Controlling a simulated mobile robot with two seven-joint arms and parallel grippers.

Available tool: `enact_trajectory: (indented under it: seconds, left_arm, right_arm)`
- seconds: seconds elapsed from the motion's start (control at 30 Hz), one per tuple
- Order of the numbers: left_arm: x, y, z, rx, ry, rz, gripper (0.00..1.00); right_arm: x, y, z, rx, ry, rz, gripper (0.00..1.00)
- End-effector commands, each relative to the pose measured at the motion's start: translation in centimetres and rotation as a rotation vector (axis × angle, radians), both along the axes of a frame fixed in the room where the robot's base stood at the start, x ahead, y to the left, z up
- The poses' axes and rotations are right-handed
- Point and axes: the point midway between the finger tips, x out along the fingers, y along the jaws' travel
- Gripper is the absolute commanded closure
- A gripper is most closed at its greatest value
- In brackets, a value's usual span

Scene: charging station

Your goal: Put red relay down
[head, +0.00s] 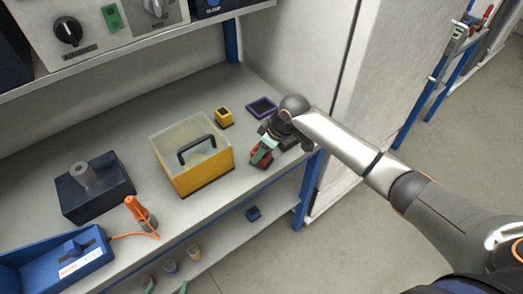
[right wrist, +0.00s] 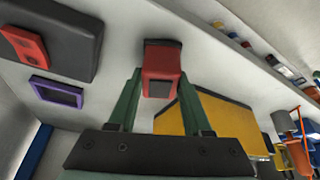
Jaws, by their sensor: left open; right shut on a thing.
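The red relay shows in the right wrist view (right wrist: 161,64) as a red block with a dark end, between the two green fingers of my right gripper (right wrist: 160,95). In the head view the relay (head: 261,161) is partly hidden under my right gripper (head: 264,152), near the front right edge of the workbench (head: 110,125). The gripper is shut on it. I cannot tell whether the relay touches the bench top. My left gripper is not in view.
A purple-rimmed square (head: 261,107) and a small yellow box (head: 224,117) lie behind the gripper. A dark block (head: 95,190), orange-handled tool (head: 140,213) and blue unit (head: 65,260) are further left.

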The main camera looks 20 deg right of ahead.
Motion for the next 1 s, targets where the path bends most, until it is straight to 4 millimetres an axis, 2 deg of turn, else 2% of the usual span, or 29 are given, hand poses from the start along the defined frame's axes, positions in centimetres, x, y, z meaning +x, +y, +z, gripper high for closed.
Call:
enact_trajectory:
  seconds: [0.1, 0.13, 0.4, 0.73, 0.87, 1.0]
  left_arm:
    - [0.0, 0.0, 0.0, 0.0, 0.0, 0.0, 0.02]
    - [0.0, 0.0, 0.0, 0.0, 0.0, 0.0, 0.02]
    - [0.0, 0.0, 0.0, 0.0, 0.0, 0.0, 0.02]
    - [0.0, 0.0, 0.1, 0.0, -0.001, 0.0, 0.02]
    - [0.0, 0.0, 0.3, 0.0, -0.001, 0.0, 0.02]
    - [0.0, 0.0, 0.6, 0.0, -0.001, 0.0, 0.02]
  right_arm:
    - [0.0, 0.0, -0.3, 0.001, 0.001, 0.0, 1.0]
    - [0.0, 0.0, -0.4, 0.001, 0.001, 0.0, 0.49]
    - [0.0, 0.0, -0.3, 0.0, 0.0, 0.0, 0.21]
    - [0.0, -0.1, 0.3, 0.0, -0.001, 0.0, 0.21]
    - [-0.5, -0.5, 2.1, 0.0, -0.004, 0.001, 0.21]
    - [-1.3, -1.4, 4.9, -0.001, -0.005, 0.001, 0.21]
